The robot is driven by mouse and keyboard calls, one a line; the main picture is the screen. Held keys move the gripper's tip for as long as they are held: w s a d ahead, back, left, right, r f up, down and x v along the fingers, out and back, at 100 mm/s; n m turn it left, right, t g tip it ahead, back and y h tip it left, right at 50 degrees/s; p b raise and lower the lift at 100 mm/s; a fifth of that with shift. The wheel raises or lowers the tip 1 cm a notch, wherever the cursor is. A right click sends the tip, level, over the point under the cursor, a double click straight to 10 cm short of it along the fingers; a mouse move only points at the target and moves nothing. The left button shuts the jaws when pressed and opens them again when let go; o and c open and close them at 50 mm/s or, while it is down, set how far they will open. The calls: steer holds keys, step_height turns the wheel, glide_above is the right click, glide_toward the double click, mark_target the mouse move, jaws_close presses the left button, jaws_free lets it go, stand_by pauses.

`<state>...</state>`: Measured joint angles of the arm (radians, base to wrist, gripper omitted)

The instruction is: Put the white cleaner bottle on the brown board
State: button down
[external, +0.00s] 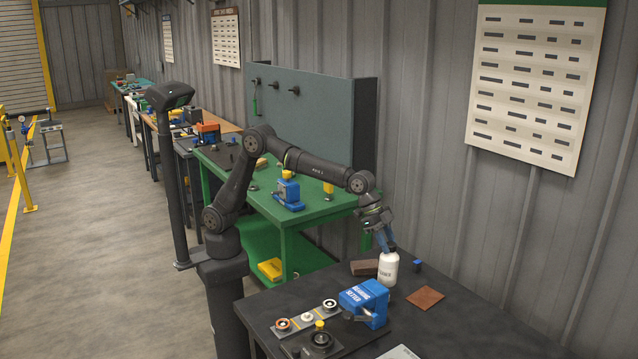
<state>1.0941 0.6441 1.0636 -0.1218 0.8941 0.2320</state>
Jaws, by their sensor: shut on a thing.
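The white cleaner bottle (388,270) is upright at the back of the dark table, with dark lettering on its side. My gripper (388,248) comes down from above and is shut on the bottle's top. Whether the bottle's base touches the table is hard to tell. The brown board (425,298) is a flat reddish-brown square lying on the table to the right of the bottle and nearer the camera. Its visible top is bare.
A blue bearing seater (364,302) stands left of the board. A brown block (364,267) lies behind-left of the bottle, and a small blue cube (417,265) to its right. A plate with several round parts (307,317) is at front left. The table right of the board is clear.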

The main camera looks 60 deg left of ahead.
mark_target(395, 246)
steer(key=shift+s+d+r+n+t, duration=0.1)
steer(key=shift+d+r+n+t, duration=0.1)
steer(key=shift+d+r, duration=0.3)
steer(key=shift+d+r+n+t, duration=0.1)
steer(key=shift+d+r+n, duration=0.1)
steer(key=shift+d, duration=0.7)
steer(key=shift+w+d, duration=0.1)
steer(key=shift+w, duration=0.2)
steer(key=w+f, duration=1)
steer(key=w, duration=0.1)
steer(key=shift+a+f, duration=0.3)
steer(key=shift+f, duration=0.15)
steer(key=c, duration=1)
jaws_free()
steer(key=shift+f, duration=0.1)
